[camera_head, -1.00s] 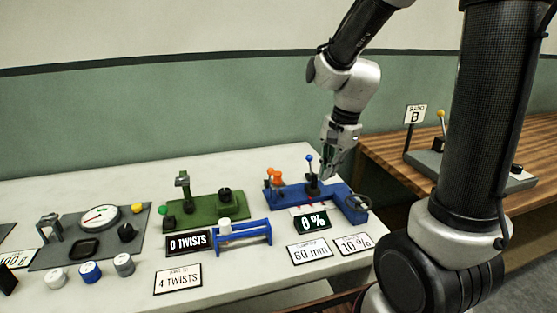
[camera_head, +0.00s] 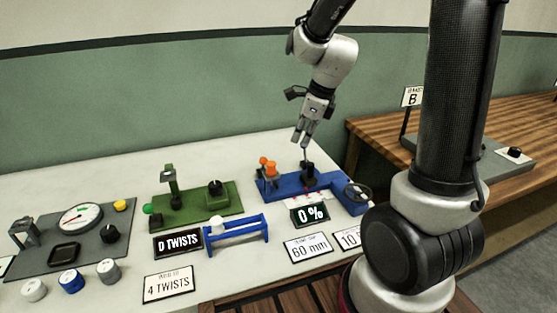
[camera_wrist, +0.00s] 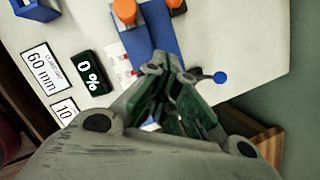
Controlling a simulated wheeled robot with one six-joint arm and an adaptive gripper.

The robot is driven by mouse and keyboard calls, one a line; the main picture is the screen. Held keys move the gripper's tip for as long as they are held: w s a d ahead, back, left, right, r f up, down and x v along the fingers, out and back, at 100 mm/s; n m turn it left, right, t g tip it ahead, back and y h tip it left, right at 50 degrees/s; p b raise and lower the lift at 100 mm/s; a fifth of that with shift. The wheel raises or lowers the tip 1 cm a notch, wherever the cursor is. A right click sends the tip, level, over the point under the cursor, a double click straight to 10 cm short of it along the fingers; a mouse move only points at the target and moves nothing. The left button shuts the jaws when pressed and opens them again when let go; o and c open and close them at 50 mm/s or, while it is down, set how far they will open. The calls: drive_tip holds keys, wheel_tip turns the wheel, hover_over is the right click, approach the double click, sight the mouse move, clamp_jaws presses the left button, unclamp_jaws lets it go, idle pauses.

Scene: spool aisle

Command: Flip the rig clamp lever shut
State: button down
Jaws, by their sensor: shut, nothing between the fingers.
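The blue rig (camera_head: 320,186) lies at the right part of the white table, with a dark clamp block (camera_head: 308,175) on it. A thin lever stands up from the block in the head view; its top is hidden by my gripper. In the wrist view the lever's blue ball knob (camera_wrist: 220,77) shows just past my fingers, to the right, on a short dark stem. My gripper (camera_head: 302,143) is shut and empty, pointing down at the lever's upper end. It also shows in the wrist view (camera_wrist: 172,90); whether it touches the lever I cannot tell.
A 0 % display (camera_head: 310,214) stands in front. A green twist rig (camera_head: 196,203) and a blue rack (camera_head: 237,233) stand left. A wooden bench (camera_head: 480,150) is to the right.

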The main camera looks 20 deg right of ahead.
sight(263, 165)
drive_tip(key=x, duration=1)
drive_tip(key=shift+d, duration=0.1)
drive_tip(key=shift+w+a, duration=0.3)
drive_tip(key=shift+a, duration=0.25)
drive_tip(key=shift+w+a, duration=0.35)
drive_tip(key=shift+a, duration=0.2)
drive_tip(key=shift+w+a+r, duration=0.1)
drive_tip(key=shift+w+a, duration=0.4)
drive_tip(key=shift+a, duration=0.05)
